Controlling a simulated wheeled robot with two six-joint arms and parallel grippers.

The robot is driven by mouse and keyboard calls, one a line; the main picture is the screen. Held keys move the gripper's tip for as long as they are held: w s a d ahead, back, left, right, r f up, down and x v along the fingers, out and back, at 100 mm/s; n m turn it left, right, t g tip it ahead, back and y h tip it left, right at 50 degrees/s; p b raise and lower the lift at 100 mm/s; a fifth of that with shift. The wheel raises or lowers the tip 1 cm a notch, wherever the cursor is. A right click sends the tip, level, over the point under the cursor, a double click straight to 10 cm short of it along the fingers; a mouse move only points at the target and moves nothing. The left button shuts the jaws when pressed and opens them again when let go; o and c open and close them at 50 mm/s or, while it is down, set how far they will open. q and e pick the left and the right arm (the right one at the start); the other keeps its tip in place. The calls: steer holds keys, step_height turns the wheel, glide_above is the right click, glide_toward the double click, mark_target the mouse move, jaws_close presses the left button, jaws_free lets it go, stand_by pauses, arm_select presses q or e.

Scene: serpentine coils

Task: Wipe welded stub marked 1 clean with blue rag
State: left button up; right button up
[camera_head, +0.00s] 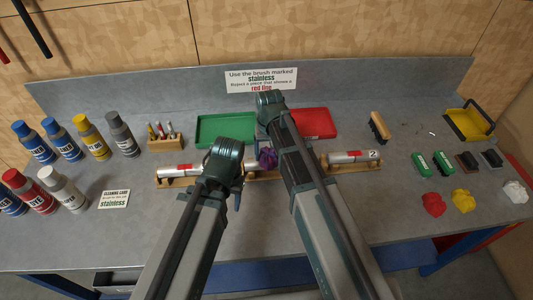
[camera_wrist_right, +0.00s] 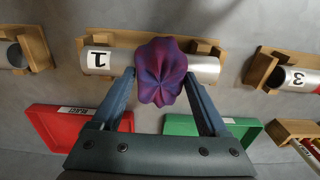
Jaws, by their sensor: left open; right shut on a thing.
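The stub marked 1 (camera_wrist_right: 97,60) is a silver metal tube lying in a wooden cradle (camera_wrist_right: 210,47), its black 1 on a white label. A crumpled purple-blue rag (camera_wrist_right: 160,72) lies over the middle of the tube in the right wrist view. It shows as a small purple patch between my arms in the head view (camera_head: 267,157). My right gripper (camera_wrist_right: 160,82) is shut on the rag, one finger on each side. My arms hide most of this stub in the head view. My left gripper (camera_head: 238,198) is open, pointing down just left of the rag.
Other tubes lie in cradles at left (camera_head: 178,171) and right (camera_head: 348,157). A green tray (camera_head: 225,128) and red tray (camera_head: 316,123) stand behind. Bottles (camera_head: 97,138) crowd the left; red (camera_head: 432,204), yellow (camera_head: 462,200) and white (camera_head: 515,191) rags lie right.

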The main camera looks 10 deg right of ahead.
steer(key=shift+w+d, duration=0.1)
steer(key=shift+d, duration=1.2)
steer(key=shift+d, duration=0.1)
steer(key=shift+d, duration=0.35)
steer(key=shift+d, duration=0.15)
steer(key=shift+d, duration=1.1)
steer(key=shift+a, duration=0.15)
steer(key=shift+a+r, duration=0.1)
steer(key=shift+a, duration=0.1)
